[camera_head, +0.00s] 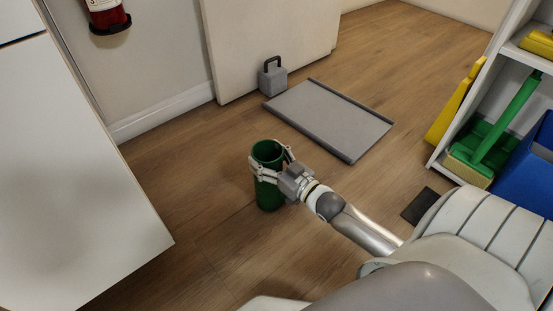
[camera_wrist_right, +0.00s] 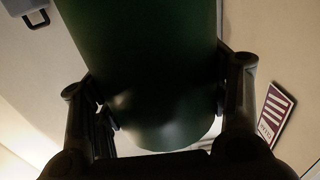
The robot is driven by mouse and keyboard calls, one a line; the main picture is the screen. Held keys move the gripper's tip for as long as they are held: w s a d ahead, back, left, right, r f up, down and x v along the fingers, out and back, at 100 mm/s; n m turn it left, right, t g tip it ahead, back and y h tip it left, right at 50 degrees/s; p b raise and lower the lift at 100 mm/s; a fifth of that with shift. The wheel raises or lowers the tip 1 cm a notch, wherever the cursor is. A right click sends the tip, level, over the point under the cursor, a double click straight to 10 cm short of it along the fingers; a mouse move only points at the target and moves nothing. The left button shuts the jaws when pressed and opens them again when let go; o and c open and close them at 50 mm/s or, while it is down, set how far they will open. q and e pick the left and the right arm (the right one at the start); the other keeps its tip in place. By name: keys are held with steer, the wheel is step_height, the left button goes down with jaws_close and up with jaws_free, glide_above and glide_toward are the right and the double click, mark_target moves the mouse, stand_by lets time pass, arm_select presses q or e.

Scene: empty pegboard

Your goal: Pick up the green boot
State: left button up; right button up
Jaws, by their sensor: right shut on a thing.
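The green boot (camera_head: 269,193) is a dark green tube-like shape, upright, in the middle of the head view. Its open top faces up. My right gripper (camera_head: 268,169) is shut on the boot's upper part, one finger on each side. In the right wrist view the boot (camera_wrist_right: 145,60) fills the middle, between the two dark fingers of the right gripper (camera_wrist_right: 160,115). I cannot tell from these frames whether the boot's bottom touches the floor. My left gripper is not in view.
A grey flat panel (camera_head: 328,120) lies on the wood floor behind the boot, with a grey weight-like block (camera_head: 272,78) beside it. A white cabinet (camera_head: 70,170) stands at left. A shelf at right holds a green brush-like tool (camera_head: 500,130) and a blue bin (camera_head: 530,175).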

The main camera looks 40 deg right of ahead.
steer(key=shift+c, duration=0.8)
steer(key=shift+r, duration=0.1)
